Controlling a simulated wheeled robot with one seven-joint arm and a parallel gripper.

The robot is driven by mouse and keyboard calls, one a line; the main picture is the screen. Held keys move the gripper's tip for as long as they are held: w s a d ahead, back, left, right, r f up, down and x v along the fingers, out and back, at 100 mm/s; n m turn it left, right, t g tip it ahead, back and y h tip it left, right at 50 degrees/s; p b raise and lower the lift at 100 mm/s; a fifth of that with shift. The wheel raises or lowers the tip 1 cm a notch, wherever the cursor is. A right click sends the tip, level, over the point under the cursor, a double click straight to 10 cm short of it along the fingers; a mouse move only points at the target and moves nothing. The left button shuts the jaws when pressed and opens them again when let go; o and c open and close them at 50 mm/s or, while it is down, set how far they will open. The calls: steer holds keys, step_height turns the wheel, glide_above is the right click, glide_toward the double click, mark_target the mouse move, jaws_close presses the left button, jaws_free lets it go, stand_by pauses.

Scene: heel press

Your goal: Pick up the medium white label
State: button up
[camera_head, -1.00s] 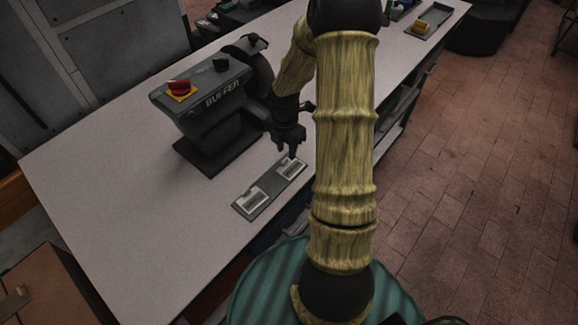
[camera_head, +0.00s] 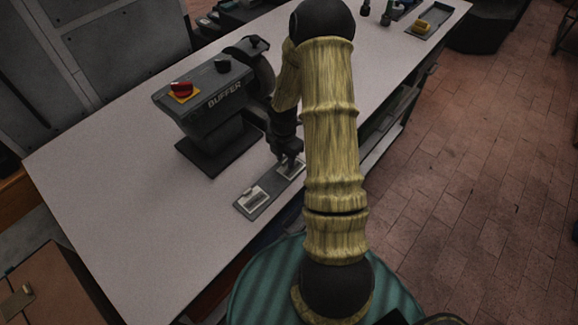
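A dark grey tray (camera_head: 270,190) lies on the white bench top in front of the buffer machine. It holds a white label (camera_head: 253,198) in its near-left slot and another white label (camera_head: 291,169) in its far-right slot. I cannot tell from this view which is the medium one. My gripper (camera_head: 288,161) points down right over the far-right label, at or just above it, and partly covers it. The fingers are small and dark here, and whether they are open or shut does not show. My arm hides the bench to the right of the tray.
The buffer machine (camera_head: 209,105), with a red knob, stands close behind and left of the tray. Another tray with a yellow item (camera_head: 422,26) lies at the far end of the bench (camera_head: 110,185). The bench's left part is clear. A cardboard box (camera_head: 48,290) stands at lower left.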

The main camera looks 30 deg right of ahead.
mark_target(285, 160)
steer(key=shift+c, duration=0.2)
jaws_close()
steer(key=shift+r, duration=0.1)
step_height(285, 160, up, 10)
steer(key=b, duration=0.1)
steer(key=shift+b, duration=0.3)
stand_by(0.6)
